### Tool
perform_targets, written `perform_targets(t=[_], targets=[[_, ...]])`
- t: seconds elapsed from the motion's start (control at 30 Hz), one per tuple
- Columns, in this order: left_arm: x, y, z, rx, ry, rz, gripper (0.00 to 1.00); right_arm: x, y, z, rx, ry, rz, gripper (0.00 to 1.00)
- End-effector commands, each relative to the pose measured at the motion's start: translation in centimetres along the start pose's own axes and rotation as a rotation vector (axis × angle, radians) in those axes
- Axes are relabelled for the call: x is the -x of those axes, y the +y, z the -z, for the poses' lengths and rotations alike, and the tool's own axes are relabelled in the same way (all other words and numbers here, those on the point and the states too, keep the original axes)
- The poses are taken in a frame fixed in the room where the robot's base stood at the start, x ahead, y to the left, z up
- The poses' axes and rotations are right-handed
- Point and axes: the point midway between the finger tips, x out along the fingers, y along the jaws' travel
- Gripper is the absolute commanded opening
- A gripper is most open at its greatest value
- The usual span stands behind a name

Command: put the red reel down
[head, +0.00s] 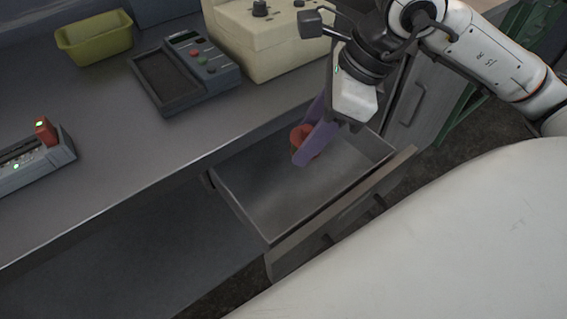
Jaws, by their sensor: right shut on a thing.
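The red reel (297,139) is between the purple fingers of my right gripper (308,145). The right gripper is shut on it and points down over the open drawer (262,207). The fingers hide part of the reel. I cannot tell whether the reel touches the drawer floor. The rest of the drawer floor that I can see is bare. My left gripper is not in the head view.
The grey counter (120,160) lies left of the drawer. On it stand a yellow-green bin (95,40), a dark device with buttons (185,75), a beige machine (265,38) and a grey unit with a red block (35,158). The drawer front (345,205) sticks out from the counter.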

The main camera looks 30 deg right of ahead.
Motion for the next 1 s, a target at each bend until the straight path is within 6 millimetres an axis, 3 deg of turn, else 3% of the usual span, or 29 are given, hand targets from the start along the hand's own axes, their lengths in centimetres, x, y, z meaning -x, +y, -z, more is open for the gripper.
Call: perform_targets(t=[0.1, 0.27, 0.47, 0.7, 0.8, 1.0], targets=[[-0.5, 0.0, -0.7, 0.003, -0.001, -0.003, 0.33, -3.3, 0.1, 1.5, -0.001, 0.005, -0.004, 0.17], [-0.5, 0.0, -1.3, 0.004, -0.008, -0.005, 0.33, -5.8, 0.0, 2.5, 0.002, 0.002, -0.001, 0.17], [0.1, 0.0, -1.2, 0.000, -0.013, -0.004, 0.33, -5.9, 0.0, 1.3, 0.003, -0.005, -0.001, 0.17], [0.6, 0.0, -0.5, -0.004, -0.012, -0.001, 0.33, -7.0, 0.1, -1.6, 0.004, -0.006, -0.002, 0.17], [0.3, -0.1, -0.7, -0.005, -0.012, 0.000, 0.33, -8.1, 0.0, -1.0, 0.001, 0.002, -0.001, 0.17], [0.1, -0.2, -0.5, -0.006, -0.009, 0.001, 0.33, -8.3, 0.0, -0.9, 0.003, -0.001, 0.001, 0.17]])
